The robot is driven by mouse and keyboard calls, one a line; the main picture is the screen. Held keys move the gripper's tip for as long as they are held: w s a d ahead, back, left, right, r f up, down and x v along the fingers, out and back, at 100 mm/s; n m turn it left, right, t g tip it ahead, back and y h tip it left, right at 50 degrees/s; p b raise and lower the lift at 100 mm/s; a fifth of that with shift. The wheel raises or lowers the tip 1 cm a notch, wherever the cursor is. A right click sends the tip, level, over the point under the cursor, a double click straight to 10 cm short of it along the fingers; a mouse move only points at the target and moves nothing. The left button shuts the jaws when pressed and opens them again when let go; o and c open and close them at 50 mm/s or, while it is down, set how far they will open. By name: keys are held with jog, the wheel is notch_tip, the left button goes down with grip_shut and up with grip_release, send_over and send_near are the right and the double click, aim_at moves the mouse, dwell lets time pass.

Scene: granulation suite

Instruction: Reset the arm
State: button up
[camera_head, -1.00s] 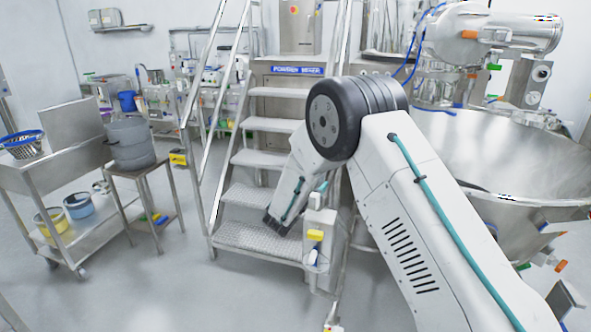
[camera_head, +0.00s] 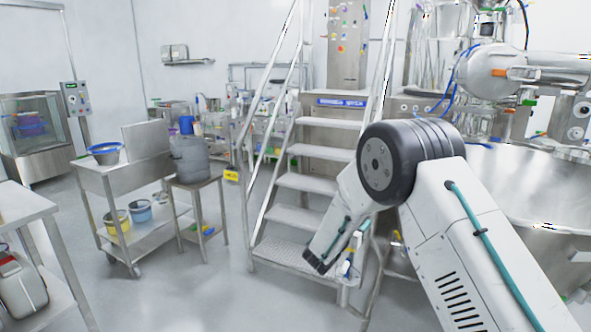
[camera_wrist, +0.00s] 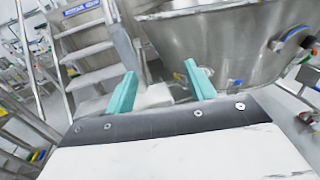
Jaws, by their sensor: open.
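My arm reaches in from the right in the head view, bent at its black joint, with its forearm slanting down to the left in front of the steps. In the wrist view, my gripper (camera_wrist: 161,88) shows two teal fingers set wide apart with nothing held between them. Beyond the fingers are the steps and the large steel bowl. I cannot make out the fingertips clearly in the head view.
Metal steps (camera_head: 315,182) with handrails stand close behind my forearm. A large steel bowl (camera_head: 525,195) is at right. A steel trolley (camera_head: 108,180) and a stool (camera_head: 202,183) bearing a grey container (camera_head: 190,158) stand left. A table (camera_head: 22,207) is near left. Floor between is clear.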

jog(key=s+d+f+m+g+h, duration=0.2)
jog(key=s+d+f+m+g, duration=0.1)
jog(key=s+d+m+g, duration=0.3)
jog(key=s+d+r+m+g+y, duration=0.1)
jog(key=s+d+r+m+g, duration=0.3)
jog(key=s, duration=0.6)
jog(key=s+d+r+m+g+y, duration=0.15)
jog(key=s+r+m+g, duration=0.35)
jog(key=s, duration=0.5)
jog(key=s+a+r+m+y, duration=0.1)
jog(key=s+r+m+y, duration=0.2)
jog(key=s, duration=0.6)
jog(key=s+a+r+m+t+y, duration=0.1)
jog(key=s+r+m+y, duration=0.3)
jog(key=s, duration=0.6)
jog(key=s+a+r+m+t+y, duration=0.1)
jog(key=s+a+r+m+y, duration=0.1)
jog(key=s+m, duration=0.4)
jog(key=s+r+y, duration=0.1)
jog(key=s+r, duration=0.1)
jog(key=s, duration=0.1)
jog(key=shift+s+a, duration=0.2)
jog(key=shift+s, duration=0.05)
